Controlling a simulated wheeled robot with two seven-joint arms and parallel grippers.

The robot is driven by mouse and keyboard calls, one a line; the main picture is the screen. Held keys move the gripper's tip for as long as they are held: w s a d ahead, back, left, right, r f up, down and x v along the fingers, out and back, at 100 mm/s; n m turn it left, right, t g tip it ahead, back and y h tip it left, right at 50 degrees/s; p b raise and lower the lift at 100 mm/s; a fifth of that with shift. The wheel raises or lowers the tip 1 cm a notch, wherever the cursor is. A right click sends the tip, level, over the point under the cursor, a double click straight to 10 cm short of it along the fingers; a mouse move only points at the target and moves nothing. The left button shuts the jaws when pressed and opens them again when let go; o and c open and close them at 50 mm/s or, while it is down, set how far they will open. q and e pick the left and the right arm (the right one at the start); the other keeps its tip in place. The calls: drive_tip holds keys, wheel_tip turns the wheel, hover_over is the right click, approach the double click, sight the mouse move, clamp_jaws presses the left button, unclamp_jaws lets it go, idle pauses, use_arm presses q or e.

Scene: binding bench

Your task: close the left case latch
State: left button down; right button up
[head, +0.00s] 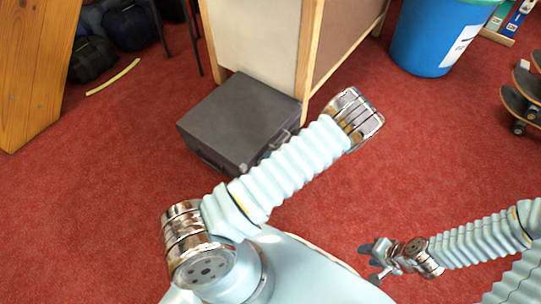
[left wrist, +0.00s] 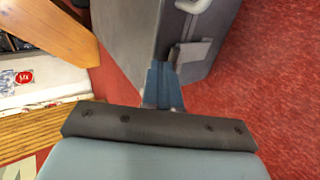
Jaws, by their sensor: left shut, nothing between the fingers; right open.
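The dark grey case (head: 238,115) lies closed-looking on the red carpet in the head view, with my left arm across its near right side. In the left wrist view, the case's grey wall (left wrist: 215,62) stands close, with a pale handle (left wrist: 194,6) at the top. A flat grey latch (left wrist: 192,54) sits on that wall. My left gripper (left wrist: 161,82) is shut and empty, its fingertips just left of the latch and overlapping its edge; contact cannot be told. The left gripper is hidden in the head view. My right gripper (head: 373,261) is open and empty, away from the case.
A wood-framed panel unit (head: 255,35) stands right behind the case. A blue bin (head: 435,38) and skateboards (head: 524,95) are at the right. A wooden board (head: 38,70), dark bags (head: 92,58) and a yellow strip (head: 113,78) are at the left.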

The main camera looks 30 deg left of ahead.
use_arm(q)
drive_tip(key=p+v, duration=0.3)
drive_tip(key=v, duration=1.1)
drive_tip(key=shift+d+f, duration=0.2)
drive_tip(key=shift+f, duration=0.05)
use_arm(e)
drive_tip(key=r, duration=0.1)
drive_tip(key=d+r, duration=0.1)
drive_tip(key=w+r, duration=0.1)
drive_tip(key=shift+d, duration=0.3)
